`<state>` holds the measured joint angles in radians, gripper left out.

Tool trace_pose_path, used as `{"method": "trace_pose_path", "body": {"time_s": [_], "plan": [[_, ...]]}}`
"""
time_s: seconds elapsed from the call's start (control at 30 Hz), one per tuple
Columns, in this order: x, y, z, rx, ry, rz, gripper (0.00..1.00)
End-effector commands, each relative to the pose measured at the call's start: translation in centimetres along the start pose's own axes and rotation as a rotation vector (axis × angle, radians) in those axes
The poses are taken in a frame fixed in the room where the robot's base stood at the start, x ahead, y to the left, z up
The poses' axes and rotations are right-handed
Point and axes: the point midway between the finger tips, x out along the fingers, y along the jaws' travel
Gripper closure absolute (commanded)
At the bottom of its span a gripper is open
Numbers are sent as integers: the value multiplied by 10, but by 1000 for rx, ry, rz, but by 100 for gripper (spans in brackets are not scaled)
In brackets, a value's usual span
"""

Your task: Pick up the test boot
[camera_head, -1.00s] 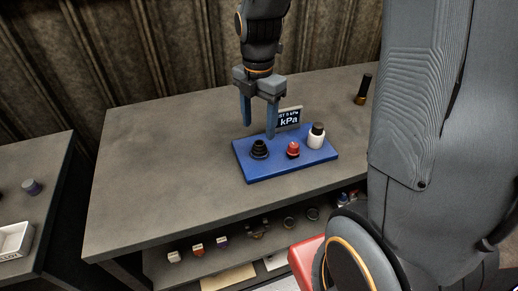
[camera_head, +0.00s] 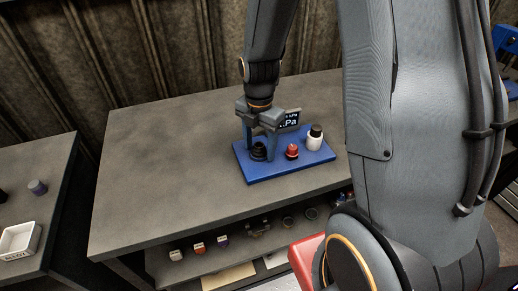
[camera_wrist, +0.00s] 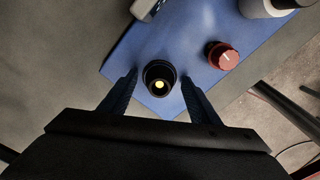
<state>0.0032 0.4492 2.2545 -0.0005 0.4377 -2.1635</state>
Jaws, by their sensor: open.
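The test boot appears to be the black ribbed piece (camera_head: 258,151) standing on the blue board (camera_head: 285,168) on the workbench. In the wrist view the black piece (camera_wrist: 159,77) is round with a pale yellow spot at its centre. My gripper (camera_head: 259,153) is lowered over it, pointing down and open. In the wrist view my gripper's fingers (camera_wrist: 160,77) stand one on each side of the black piece, with a gap on both sides. The fingers partly hide it in the head view.
A small kPa display (camera_head: 290,120) is behind. The left part of the workbench (camera_head: 165,150) is clear.

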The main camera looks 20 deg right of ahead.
Motion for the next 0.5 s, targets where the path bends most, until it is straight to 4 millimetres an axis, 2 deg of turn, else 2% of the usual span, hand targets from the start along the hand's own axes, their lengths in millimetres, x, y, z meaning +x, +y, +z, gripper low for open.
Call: {"method": "trace_pose_path", "body": {"time_s": [0.17, 0.27, 0.43, 0.5], "plan": [[0, 0, 0, 0, 0, 0, 44], [0, 0, 0, 0, 0, 0, 57], [0, 0, 0, 0, 0, 0, 86], [0, 0, 0, 0, 0, 0, 92]]}}
